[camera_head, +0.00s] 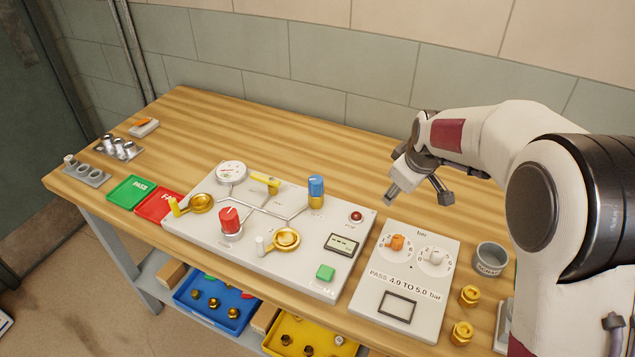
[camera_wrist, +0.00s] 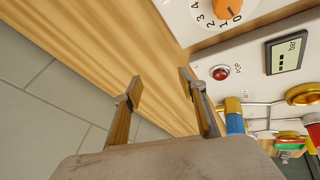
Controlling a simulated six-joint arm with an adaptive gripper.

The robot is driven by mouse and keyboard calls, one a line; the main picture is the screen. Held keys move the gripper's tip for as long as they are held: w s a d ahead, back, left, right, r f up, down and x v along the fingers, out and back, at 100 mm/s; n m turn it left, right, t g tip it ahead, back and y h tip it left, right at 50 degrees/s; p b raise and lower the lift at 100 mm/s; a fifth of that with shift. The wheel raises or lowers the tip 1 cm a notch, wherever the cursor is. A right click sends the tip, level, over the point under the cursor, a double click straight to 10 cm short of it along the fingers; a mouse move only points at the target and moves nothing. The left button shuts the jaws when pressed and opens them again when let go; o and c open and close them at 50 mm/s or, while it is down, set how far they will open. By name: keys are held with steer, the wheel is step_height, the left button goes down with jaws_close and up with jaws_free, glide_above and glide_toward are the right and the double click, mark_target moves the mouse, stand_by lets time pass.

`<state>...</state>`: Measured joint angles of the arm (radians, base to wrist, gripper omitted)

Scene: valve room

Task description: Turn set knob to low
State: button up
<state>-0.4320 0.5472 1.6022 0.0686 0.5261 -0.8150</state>
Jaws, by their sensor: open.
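A light panel (camera_head: 371,312) marked "bar" and "PASS 4.0 TO 5.0 bar" lies at the bench's right. It has an orange knob (camera_head: 397,242) on its left dial and a white knob (camera_head: 436,257) on its right dial, both ringed by numbers. I cannot read which one is labelled set or low. The orange knob (camera_wrist: 228,8) shows at the top of the wrist view, its dial cut off by the edge. My gripper (camera_head: 417,196) is open and empty, above the bench behind the panel. In the wrist view, my gripper (camera_wrist: 160,82) has bare wood between its fingers.
The larger panel (camera_head: 300,285) to the left carries a red knob (camera_head: 231,221), a blue knob (camera_head: 316,187), yellow valves, a gauge (camera_head: 232,173) and a green button (camera_head: 325,272). A grey cup (camera_head: 490,259) and brass fittings (camera_head: 469,295) stand right. The back strip of wood is clear.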

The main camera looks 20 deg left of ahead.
mark_target(322, 183)
steer(key=w+d+r+m+t, duration=0.1)
steer(key=w+d+r+t, duration=0.1)
steer(key=w+t, duration=0.35)
steer(key=w+a+r+y, duration=0.2)
steer(key=w+a+y, duration=0.1)
steer(key=a+y, duration=0.15)
steer(key=s+a+n+g+y, duration=0.1)
steer(key=s+a+g+y, duration=0.1)
steer(key=s, duration=0.3)
steer(key=s+a+n+g+y, duration=0.1)
steer(key=s+a+g+y, duration=0.1)
steer(key=s, duration=0.4)
steer(key=s+a+f+n+g+y, duration=0.1)
steer(key=s+a+g+y, duration=0.1)
steer(key=s+a+g, duration=0.2)
steer(key=shift+s+a, duration=0.2)
steer(key=shift+s, duration=0.5)
steer(key=shift+a, duration=0.1)
steer(key=shift+x, duration=3.8)
steer(key=shift+w, duration=0.1)
